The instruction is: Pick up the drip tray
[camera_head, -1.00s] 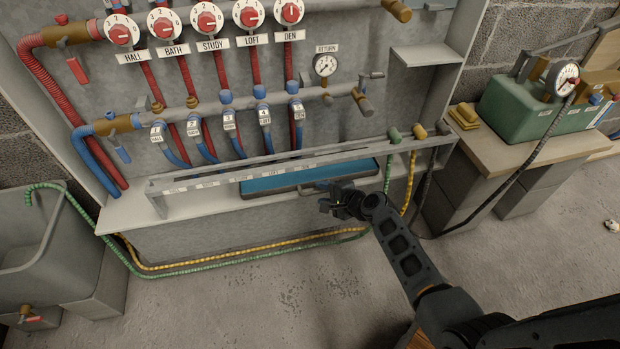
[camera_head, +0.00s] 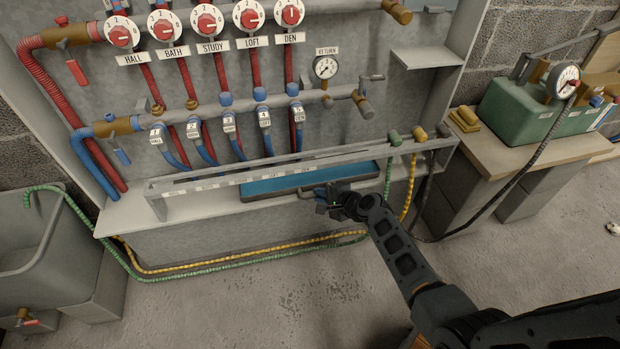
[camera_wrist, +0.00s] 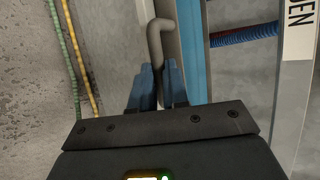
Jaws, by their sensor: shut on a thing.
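The drip tray (camera_head: 268,188) is a long, shallow tray with a blue inside and a grey rim. My gripper (camera_head: 326,196) is at the front edge of the tray. In the wrist view the blue fingers of my gripper (camera_wrist: 158,88) are shut on the handle. The far end of the tray is out of the wrist view.
A grey rail with labels (camera_head: 220,182) runs over the ledge, close above the tray. A sink (camera_head: 40,250) stands at left and a bench (camera_head: 540,150) at right.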

